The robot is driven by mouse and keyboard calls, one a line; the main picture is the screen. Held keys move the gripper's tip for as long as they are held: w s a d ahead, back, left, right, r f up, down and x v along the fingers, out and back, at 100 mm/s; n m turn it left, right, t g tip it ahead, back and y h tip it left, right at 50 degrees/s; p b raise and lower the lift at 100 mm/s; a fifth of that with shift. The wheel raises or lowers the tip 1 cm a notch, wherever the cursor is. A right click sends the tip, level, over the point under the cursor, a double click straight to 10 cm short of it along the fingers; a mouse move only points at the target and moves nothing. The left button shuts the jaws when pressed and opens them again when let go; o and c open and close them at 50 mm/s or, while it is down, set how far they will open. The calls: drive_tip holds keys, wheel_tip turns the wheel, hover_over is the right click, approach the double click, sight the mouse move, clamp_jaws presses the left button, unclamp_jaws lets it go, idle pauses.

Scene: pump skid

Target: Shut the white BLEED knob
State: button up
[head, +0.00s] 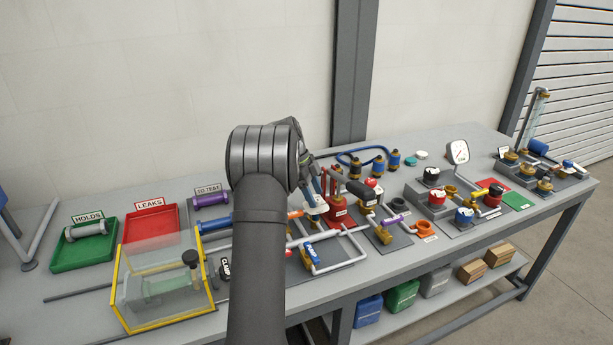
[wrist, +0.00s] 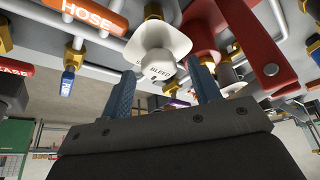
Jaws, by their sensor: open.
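The white BLEED knob (wrist: 158,66) shows in the wrist view, its lettered face toward the camera, with a pale square plate (wrist: 172,38) behind it. My gripper (wrist: 164,76) is open, with one blue finger on each side of the knob. Gaps show between the fingers and the knob, and I cannot tell how far the fingertips reach along it. In the head view my gripper (head: 317,192) points down over the pipework, and my arm hides part of that area. The knob cannot be made out clearly there.
A red lever handle (wrist: 262,42) is close on the right in the wrist view. An orange HOSE pipe (wrist: 88,14) and a blue-handled valve (wrist: 70,77) are on the left. In the head view a clear yellow-edged guard (head: 122,291) stands left of my arm.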

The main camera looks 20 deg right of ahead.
drive_tip(key=v, duration=1.6)
drive_tip(key=shift+a+r, duration=0.25)
drive_tip(key=shift+r, duration=0.1)
drive_tip(key=shift+f, duration=0.1)
drive_tip(key=x, duration=1.7)
drive_tip(key=shift+d+f, duration=0.1)
drive_tip(key=shift+d, duration=0.05)
drive_tip(key=shift+n+t+h, duration=0.3)
drive_tip(key=shift+n, duration=0.6)
drive_tip(key=n+t, duration=0.1)
drive_tip(key=n, duration=0.2)
drive_tip(key=n+t, duration=0.1)
drive_tip(key=n, duration=0.2)
drive_tip(key=shift+s+h, duration=0.2)
drive_tip(key=shift+h, duration=0.1)
drive_tip(key=n+t, duration=0.1)
drive_tip(key=n, duration=0.2)
drive_tip(key=shift+s+n+t, duration=0.1)
drive_tip(key=shift+n+t, duration=0.3)
drive_tip(key=shift+n+t+y, duration=0.6)
drive_tip(key=shift+n+t, duration=0.1)
drive_tip(key=shift+n, duration=1.4)
